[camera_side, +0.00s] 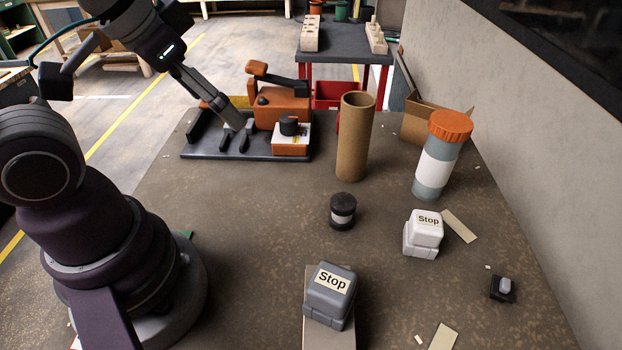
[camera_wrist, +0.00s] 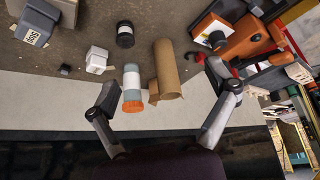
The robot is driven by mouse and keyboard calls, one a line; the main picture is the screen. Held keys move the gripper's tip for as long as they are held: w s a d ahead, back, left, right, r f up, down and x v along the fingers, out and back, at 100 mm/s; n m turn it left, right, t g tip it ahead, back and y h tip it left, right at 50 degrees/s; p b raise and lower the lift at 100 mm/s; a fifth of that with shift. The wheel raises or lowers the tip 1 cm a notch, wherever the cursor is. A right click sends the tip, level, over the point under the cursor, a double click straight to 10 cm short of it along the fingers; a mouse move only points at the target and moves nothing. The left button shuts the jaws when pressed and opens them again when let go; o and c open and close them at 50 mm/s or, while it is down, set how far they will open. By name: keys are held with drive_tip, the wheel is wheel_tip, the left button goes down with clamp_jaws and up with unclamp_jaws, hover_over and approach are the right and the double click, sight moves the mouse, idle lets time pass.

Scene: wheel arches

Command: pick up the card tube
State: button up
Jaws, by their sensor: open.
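The card tube (camera_side: 355,140) is a tall, hollow brown cylinder standing upright on the table, right of the orange machine in the side view. In the wrist view the tube (camera_wrist: 167,72) shows near the middle, between the two spread fingers but farther off. My gripper (camera_side: 230,115) points down and right in the side view, left of the tube and apart from it, overlapping the orange machine in the picture. The wrist view also shows my gripper (camera_wrist: 163,76) open, with nothing held between its fingers. Whether the fingertips touch the machine is unclear.
The orange machine (camera_side: 280,104) stands on a dark base left of the tube. A grey bottle with an orange cap (camera_side: 437,160) stands to its right, before a cardboard box (camera_side: 418,122). A black canister (camera_side: 342,211) and two "Stop" blocks (camera_side: 330,296) (camera_side: 423,234) stand nearer.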

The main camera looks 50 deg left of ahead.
drive_tip(key=m+g+h, duration=0.2)
drive_tip(key=m, duration=0.4)
approach(358, 109)
drive_tip(key=a+f, duration=0.2)
drive_tip(key=shift+m+h, duration=0.3)
drive_tip(key=x, duration=0.3)
drive_tip(key=w+x, duration=0.1)
drive_tip(key=x, duration=0.3)
drive_tip(key=w+x, duration=0.1)
drive_tip(key=x, duration=0.2)
drive_tip(key=shift+w+a, duration=0.1)
drive_tip(key=shift+r, duration=0.1)
drive_tip(key=c, duration=1.3)
drive_tip(key=shift+o, duration=0.2)
drive_tip(key=shift+r, duration=0.1)
